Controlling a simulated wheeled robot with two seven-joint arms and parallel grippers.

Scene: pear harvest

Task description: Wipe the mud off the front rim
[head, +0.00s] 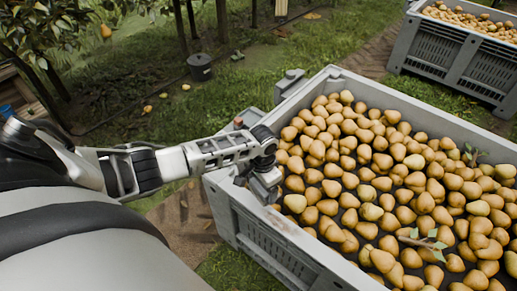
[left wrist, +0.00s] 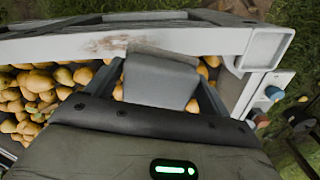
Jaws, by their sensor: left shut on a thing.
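The large grey crate (head: 330,265) is full of pears, and its front rim (left wrist: 215,41) runs across the left wrist view. A brown mud smear (left wrist: 108,43) lies on this rim, left of the grey cloth-like piece (left wrist: 160,82). My left gripper (head: 265,180) is over the crate's near left corner area, at the rim. It is shut on the grey piece, whose far edge overlaps the rim in the left wrist view; I cannot tell whether it presses on it. My right gripper is not in view.
Pears (head: 400,190) fill the crate beside my gripper, with a few leaves among them. A second full crate (head: 450,60) stands at the back right. A dark bucket (head: 200,66) stands on the grass at the back. Small fittings (left wrist: 268,92) sit at the crate's corner.

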